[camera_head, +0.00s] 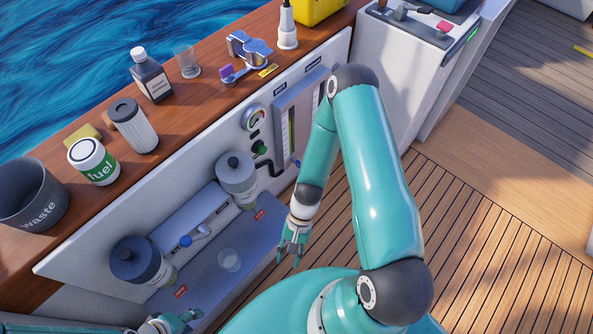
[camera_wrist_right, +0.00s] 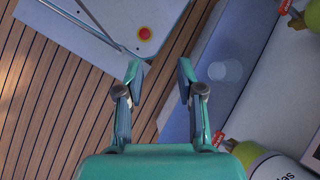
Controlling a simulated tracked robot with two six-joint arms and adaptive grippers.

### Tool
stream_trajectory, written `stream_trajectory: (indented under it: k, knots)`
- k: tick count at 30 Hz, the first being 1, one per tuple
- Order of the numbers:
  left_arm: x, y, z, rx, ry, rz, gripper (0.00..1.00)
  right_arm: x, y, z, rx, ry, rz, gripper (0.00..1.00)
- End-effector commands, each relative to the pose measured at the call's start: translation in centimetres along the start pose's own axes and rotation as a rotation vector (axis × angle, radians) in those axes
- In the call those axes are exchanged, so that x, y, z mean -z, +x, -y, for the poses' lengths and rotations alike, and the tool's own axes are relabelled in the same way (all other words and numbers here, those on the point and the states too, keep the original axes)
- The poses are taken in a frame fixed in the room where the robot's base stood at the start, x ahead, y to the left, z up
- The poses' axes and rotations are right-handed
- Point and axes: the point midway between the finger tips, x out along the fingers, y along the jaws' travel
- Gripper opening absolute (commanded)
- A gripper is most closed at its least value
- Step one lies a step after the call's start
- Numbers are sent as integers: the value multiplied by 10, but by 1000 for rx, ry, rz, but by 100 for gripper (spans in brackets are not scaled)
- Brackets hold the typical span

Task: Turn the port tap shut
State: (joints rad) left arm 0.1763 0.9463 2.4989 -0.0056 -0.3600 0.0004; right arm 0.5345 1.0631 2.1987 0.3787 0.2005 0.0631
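A tap with a blue knob (camera_head: 185,241) sits on a silver pipe between two dark-capped filters. Another blue-tipped lever (camera_head: 298,163) shows below the gauge panel, partly behind my right arm. I cannot tell which one is the port tap, or read how far either is turned. My right gripper (camera_head: 291,254) hangs in front of the lower ledge, apart from both; in the right wrist view it is open and empty (camera_wrist_right: 160,72). My left gripper (camera_head: 177,320) is at the bottom edge, near the left filter, partly cut off; its opening is unclear.
The left filter (camera_head: 137,262) and right filter (camera_head: 237,178) flank the blue-knobbed tap. A clear cup (camera_head: 229,260) stands on the ledge (camera_head: 207,286). Bottles, a fuel can (camera_head: 94,162) and a waste bin (camera_head: 33,194) line the wooden top. Open deck lies right.

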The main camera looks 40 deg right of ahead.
Motion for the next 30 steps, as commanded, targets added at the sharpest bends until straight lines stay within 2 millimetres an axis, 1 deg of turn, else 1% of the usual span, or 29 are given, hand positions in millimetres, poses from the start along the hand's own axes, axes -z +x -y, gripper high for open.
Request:
stream_trajectory:
  k: [1, 2, 3, 5, 6, 7, 8, 9, 11, 12, 14, 15, 18, 21, 23, 25, 30]
  knots:
    - [0, 39, 14, 0, -1, 1, 40, 33, 36, -5, 82, 189, 94, 38]
    - [0, 50, 18, 0, -1, 1, 40, 45, 45, -1, 148, 299, 157, 38]
    - [0, 65, 24, 0, -1, 1, 40, 65, 54, 6, 253, 442, 238, 38]
    - [0, 87, 31, 0, 0, 1, 40, 104, 58, 18, 443, 631, 347, 38]
    - [0, 100, 36, 0, 0, 1, 40, 135, 55, 23, 584, 739, 409, 38]
    - [0, 110, 40, 0, 0, 1, 40, 161, 50, 24, 697, 810, 446, 38]
    - [0, 119, 43, 0, 0, 1, 40, 187, 44, 23, 812, 870, 477, 38]
    - [1, 130, 47, 0, 0, 1, 40, 222, 32, 16, 967, 937, 506, 38]
    - [1, 144, 52, 0, 0, 1, 40, 270, 13, -2, 1190, 1008, 526, 38]
    - [1, 152, 55, 0, 0, 0, 40, 297, 0, -19, 1327, 1036, 527, 38]
    - [1, 161, 58, 0, 0, 0, 40, 327, -18, -44, 1495, 1057, 515, 38]
    - [1, 165, 59, 0, 0, 0, 40, 342, -28, -59, 1586, 1062, 502, 38]
    - [1, 171, 62, 0, 0, 0, 40, 363, -46, -89, 1741, 1061, 473, 38]
    - [1, 172, 62, 0, 0, 0, 40, 372, -56, -100, 1811, 1055, 455, 38]
    - [1, 173, 62, 0, 0, 0, 40, 375, -59, -100, 1824, 1053, 453, 38]
    - [1, 173, 62, 0, 0, 0, 40, 378, -61, -93, 1825, 1052, 453, 38]
    - [1, 177, 64, 0, 0, 0, 40, 390, -65, -69, 1821, 1051, 454, 38]
